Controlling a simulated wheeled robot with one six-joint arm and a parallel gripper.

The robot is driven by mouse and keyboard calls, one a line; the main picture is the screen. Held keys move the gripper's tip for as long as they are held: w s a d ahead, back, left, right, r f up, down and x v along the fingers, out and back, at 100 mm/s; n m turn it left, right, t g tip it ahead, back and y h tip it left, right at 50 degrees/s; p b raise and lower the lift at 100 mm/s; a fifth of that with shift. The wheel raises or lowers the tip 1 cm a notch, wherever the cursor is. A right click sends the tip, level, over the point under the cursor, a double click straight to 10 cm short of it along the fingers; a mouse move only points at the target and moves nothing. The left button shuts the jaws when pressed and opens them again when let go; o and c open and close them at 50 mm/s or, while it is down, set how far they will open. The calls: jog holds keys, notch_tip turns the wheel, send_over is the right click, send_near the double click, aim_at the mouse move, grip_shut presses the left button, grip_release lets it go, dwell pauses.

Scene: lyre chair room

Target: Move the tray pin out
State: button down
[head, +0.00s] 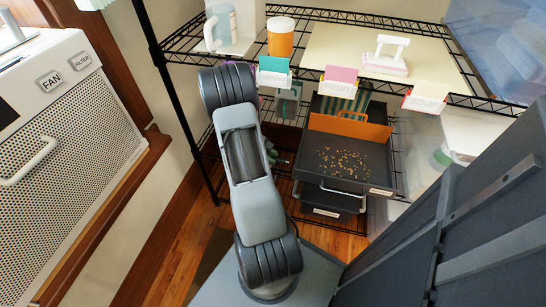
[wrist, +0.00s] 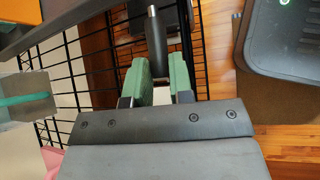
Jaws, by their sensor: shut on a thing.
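In the wrist view my gripper (wrist: 160,76) has two green fingers closed around a dark, rod-like pin (wrist: 156,45) with a bright metal tip. The pin stands out between the fingers; its lower end is hidden by them. In the head view my grey arm reaches up to the wire rack, and I cannot make out the fingers or the pin clearly there. A dark tray (head: 345,165) with small yellow-brown grains sits in the rack, right of my arm, with an orange panel (head: 350,127) along its back.
The wire shelf (head: 325,15) above the tray carries an orange cup (head: 281,38), a pale board and hanging label cards (head: 340,82). Another dark drawer (head: 330,195) is below the tray. A white perforated unit (head: 70,130) stands left. Wooden floor (head: 190,245) shows beneath.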

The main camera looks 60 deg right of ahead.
jog(key=c, duration=1.3)
grip_release()
jog(key=shift+w+a, duration=0.1)
jog(key=shift+w, duration=0.15)
jog(key=o, duration=0.3)
jog(key=shift+s, duration=0.15)
jog(key=shift+r, duration=0.1)
jog(key=p+v, duration=0.4)
jog(key=v, duration=0.9)
jog(key=shift+w+r, duration=0.2)
jog(key=shift+w, duration=0.05)
jog(key=shift+a, duration=0.1)
